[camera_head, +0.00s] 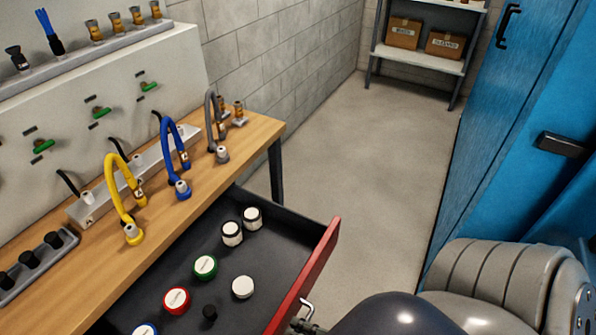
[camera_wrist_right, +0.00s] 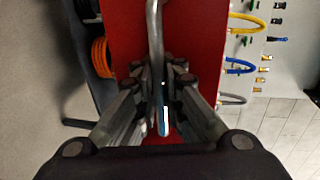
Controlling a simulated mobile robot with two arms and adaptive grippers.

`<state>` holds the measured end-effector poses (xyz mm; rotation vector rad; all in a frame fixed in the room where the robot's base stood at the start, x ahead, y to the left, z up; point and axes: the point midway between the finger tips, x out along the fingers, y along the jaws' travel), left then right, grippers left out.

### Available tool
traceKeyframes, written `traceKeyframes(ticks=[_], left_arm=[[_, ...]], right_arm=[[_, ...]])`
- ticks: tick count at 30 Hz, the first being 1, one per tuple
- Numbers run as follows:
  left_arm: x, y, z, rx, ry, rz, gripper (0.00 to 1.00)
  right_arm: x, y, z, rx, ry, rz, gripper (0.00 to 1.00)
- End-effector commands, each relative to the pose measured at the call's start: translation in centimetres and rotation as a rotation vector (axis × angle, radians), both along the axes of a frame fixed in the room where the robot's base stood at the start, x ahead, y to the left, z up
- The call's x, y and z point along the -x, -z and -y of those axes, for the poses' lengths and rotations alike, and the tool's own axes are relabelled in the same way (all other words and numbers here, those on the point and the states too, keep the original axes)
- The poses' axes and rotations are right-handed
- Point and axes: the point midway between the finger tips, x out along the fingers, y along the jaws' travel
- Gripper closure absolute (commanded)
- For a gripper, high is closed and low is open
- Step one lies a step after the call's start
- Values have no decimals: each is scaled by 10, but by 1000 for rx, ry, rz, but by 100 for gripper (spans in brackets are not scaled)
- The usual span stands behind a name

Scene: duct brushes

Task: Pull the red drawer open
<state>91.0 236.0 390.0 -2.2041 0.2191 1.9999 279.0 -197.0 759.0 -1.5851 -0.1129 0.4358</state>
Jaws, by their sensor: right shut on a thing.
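The red drawer (camera_head: 318,262) stands pulled out from under the wooden bench, its dark inside showing. In it are several round lidded jars, among them a green-lidded one (camera_head: 205,267), a red-lidded one (camera_head: 177,300) and a white-lidded one (camera_head: 242,287). The drawer's metal bar handle (camera_head: 306,311) is on its outer face. In the right wrist view the red front (camera_wrist_right: 190,35) fills the middle, and my right gripper (camera_wrist_right: 163,95) is shut on the handle (camera_wrist_right: 153,25). My right arm hides much of the handle in the head view. My left gripper is not in view.
The wooden bench (camera_head: 262,130) carries yellow (camera_head: 112,190), blue (camera_head: 163,150) and grey hoses. A blue cabinet (camera_head: 490,110) stands on the right. A shelf with cardboard boxes (camera_head: 403,33) is at the back. The floor between is clear.

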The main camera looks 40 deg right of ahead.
Motion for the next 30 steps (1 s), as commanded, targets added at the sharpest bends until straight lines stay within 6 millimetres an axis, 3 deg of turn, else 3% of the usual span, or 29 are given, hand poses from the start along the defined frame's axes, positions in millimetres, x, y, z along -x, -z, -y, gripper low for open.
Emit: traceKeyframes(ticks=[1,3,4,16,30], left_arm=[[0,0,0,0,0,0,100],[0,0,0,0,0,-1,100],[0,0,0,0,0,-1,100],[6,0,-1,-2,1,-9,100],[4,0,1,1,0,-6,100]], right_arm=[[-2,-2,0,-1,2,6,89],[-2,-2,0,-1,2,6,73],[-1,-2,0,0,2,5,71],[5,-2,2,1,1,1,71],[88,-19,32,0,-1,-2,71]])
